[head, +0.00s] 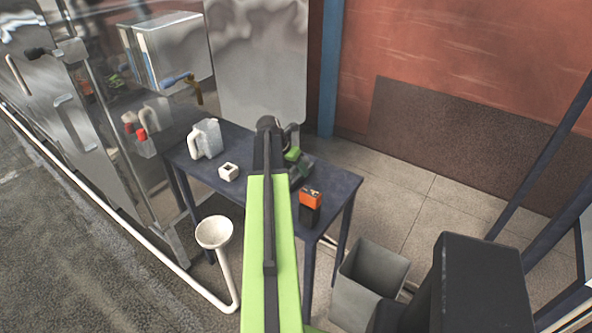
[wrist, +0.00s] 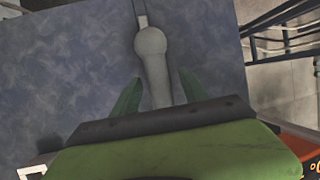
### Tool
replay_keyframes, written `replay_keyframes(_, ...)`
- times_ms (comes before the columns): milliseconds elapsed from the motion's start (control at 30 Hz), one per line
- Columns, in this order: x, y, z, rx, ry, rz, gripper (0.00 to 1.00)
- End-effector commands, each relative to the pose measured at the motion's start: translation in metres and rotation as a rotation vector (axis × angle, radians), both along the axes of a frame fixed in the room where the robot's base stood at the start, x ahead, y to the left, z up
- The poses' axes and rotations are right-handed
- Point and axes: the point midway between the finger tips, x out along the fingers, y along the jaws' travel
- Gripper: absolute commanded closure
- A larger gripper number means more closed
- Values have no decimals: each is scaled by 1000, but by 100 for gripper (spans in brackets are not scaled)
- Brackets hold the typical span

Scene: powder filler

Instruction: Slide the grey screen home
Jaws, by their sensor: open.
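A tall, shiny grey panel (head: 262,60) stands upright behind the table in the head view; I cannot tell for sure whether it is the grey screen. My gripper (head: 292,160) is over the table, partly hidden by my arm, and apart from the panel. In the wrist view my gripper (wrist: 158,88) is open, its two green fingers spread. A pale grey rounded rod (wrist: 151,45) with a thin metal end shows between and beyond the fingers; I cannot tell whether it touches them. The panel does not show in the wrist view.
The dark blue table (head: 185,160) holds a white jug (head: 205,139), a small white square cup (head: 229,172) and an orange and black box (head: 310,205). A glass-fronted machine (head: 130,130) stands left. A cream funnel-shaped bowl (head: 214,232) and a grey bin (head: 368,285) stand in front.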

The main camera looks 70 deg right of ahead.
Motion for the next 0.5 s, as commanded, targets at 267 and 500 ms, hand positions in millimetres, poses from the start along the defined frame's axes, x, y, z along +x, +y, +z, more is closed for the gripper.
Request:
replay_keyframes(267, 8, 11, 38, 1, 1, 2, 48)
replay_keyframes(500, 24, 30, 95, -1, 0, 2, 48)
